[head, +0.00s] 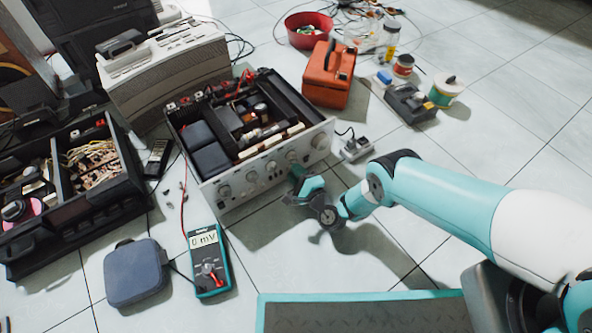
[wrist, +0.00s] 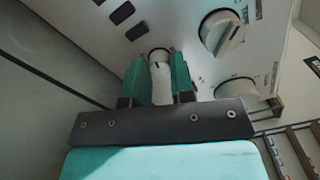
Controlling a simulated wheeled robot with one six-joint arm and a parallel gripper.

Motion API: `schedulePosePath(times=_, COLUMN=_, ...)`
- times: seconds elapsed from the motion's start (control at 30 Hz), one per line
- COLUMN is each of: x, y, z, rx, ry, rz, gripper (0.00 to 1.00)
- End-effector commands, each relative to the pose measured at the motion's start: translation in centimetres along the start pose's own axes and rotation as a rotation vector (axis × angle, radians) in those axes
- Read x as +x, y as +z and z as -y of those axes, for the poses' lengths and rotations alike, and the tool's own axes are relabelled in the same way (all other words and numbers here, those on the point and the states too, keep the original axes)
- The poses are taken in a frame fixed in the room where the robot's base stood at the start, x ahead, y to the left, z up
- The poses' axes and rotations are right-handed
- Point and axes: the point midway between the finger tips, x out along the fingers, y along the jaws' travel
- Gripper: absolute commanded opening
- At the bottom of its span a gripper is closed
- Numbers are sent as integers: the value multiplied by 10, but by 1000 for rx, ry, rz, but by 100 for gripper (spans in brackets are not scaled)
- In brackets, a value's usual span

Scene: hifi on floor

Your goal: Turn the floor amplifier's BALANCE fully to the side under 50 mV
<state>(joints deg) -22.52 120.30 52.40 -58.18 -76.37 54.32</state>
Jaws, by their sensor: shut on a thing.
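The floor amplifier (head: 232,188) sits with its cover off and its silver front panel facing me. My gripper (head: 297,174) is at the right half of that panel, below the knob row. In the wrist view my gripper (wrist: 158,68) has its two teal fingers shut on a small white knob (wrist: 160,80), one on each side. I cannot read a label by the knob. Larger knobs (wrist: 222,33) stand to its right in the wrist view. The multimeter (head: 208,262) lies on the floor and its display reads 0 mV.
A blue case (head: 136,273) lies left of the multimeter. Open tile lies in front of the panel.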

Motion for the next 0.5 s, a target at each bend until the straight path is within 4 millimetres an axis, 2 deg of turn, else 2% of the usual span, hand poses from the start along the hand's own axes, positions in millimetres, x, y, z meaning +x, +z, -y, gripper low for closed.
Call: schedulePosePath(times=0.5, x=-1, y=0, z=2, rx=-490, ry=0, rz=-3, gripper=0)
